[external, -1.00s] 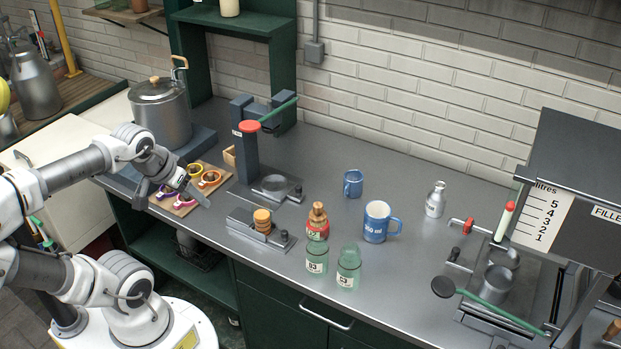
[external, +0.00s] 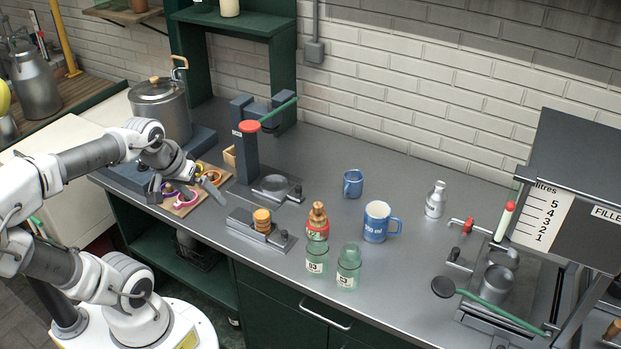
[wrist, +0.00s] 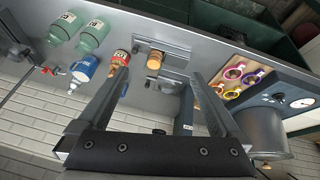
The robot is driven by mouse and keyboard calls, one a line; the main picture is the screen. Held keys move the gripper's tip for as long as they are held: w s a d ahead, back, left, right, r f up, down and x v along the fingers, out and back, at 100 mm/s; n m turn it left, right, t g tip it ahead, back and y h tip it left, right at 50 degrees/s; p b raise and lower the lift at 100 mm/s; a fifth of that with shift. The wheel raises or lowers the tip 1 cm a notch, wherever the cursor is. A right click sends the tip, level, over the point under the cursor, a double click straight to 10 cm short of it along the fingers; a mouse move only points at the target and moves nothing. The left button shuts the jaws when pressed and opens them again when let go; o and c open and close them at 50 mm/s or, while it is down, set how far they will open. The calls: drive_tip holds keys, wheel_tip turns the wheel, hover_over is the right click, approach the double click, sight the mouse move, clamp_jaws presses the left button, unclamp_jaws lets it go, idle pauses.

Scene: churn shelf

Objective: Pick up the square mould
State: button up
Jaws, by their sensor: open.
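No piece is plainly recognisable as the square mould. A flat-sided tan wooden piece (external: 230,157) behind the rack of coloured rings, left of the red-topped press, may be it; I cannot tell. I cannot make it out in the wrist view. My gripper (external: 184,190) is open and empty, above the wooden board (external: 185,207) with coloured rings. In the wrist view my gripper (wrist: 158,68) has its fingers wide apart, with a round wooden stack (wrist: 155,60) seen between them on a metal fixture.
The press (external: 246,155) stands right of the board and the large pot (external: 160,108) behind it. Green bottles (external: 348,268), a red bottle (external: 318,222) and a blue mug (external: 377,222) stand to the right.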

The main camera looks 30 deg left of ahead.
drive_tip(key=w+f+n+h+b, duration=0.1)
drive_tip(key=w+f+n+h, duration=0.25)
drive_tip(key=w+n, duration=0.45)
drive_tip(key=n+t+y+b, duration=0.25)
drive_tip(key=n+t, duration=0.55)
drive_tip(key=n, duration=1.6)
approach(228, 155)
drive_tip(key=shift+h, duration=0.3)
drive_tip(key=x, duration=0.5)
drive_tip(key=f+x, duration=0.1)
drive_tip(key=x, duration=0.1)
drive_tip(key=shift+w+a+b, duration=0.2)
drive_tip(key=shift+a+b, duration=0.15)
drive_tip(key=shift+d+r+x, duration=0.15)
drive_tip(key=shift+x, duration=1.15)
drive_tip(key=shift+d+r+x, duration=0.15)
drive_tip(key=shift+x, duration=1.2)
drive_tip(key=c, duration=1.3)
